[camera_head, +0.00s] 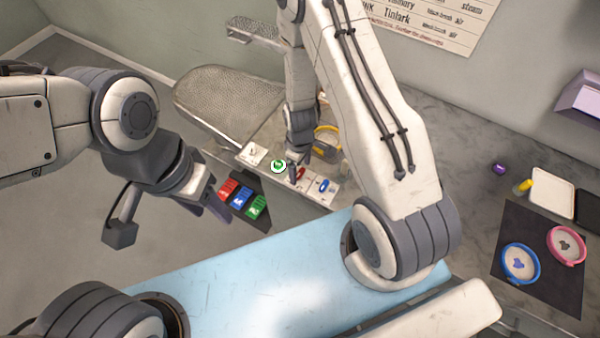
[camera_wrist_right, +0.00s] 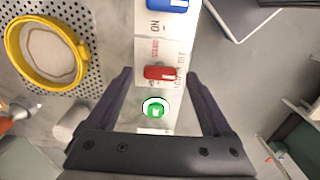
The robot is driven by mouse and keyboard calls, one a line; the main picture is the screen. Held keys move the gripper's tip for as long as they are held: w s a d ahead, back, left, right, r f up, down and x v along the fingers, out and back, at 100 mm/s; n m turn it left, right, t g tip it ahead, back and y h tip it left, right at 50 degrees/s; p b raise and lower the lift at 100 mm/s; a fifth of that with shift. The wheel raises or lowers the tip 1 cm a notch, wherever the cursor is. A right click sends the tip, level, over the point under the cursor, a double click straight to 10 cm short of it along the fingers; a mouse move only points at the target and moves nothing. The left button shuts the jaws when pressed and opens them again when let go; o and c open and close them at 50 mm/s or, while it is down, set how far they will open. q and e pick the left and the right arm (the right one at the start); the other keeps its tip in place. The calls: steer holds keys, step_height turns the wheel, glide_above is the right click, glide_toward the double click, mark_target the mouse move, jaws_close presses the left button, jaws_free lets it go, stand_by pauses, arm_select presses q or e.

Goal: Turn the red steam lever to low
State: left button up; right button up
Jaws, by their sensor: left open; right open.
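The red lever (camera_head: 300,174) sits on a white control panel (camera_head: 257,154), between a green round button (camera_head: 279,166) and a blue lever (camera_head: 323,186). In the right wrist view the red lever (camera_wrist_right: 160,72) lies between the tips of my open right gripper (camera_wrist_right: 163,76), crosswise to the fingers. I cannot tell whether either finger touches it. In the head view my right gripper (camera_head: 294,170) is over the panel and partly hides the lever. My left gripper (camera_head: 214,204) is open and empty, away from the panel.
A yellow-rimmed round thing (camera_wrist_right: 45,52) stands beside the panel. An ironing board (camera_head: 215,95) is behind. A dark mat (camera_head: 545,285) with blue and pink rings lies right.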

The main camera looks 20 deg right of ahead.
arm_select(q)
steer(key=shift+f, duration=0.35)
arm_select(e)
steer(key=shift+f, duration=0.35)
jaws_close()
steer(key=shift+m, duration=0.3)
steer(key=m, duration=0.3)
steer(key=shift+m, duration=2.6)
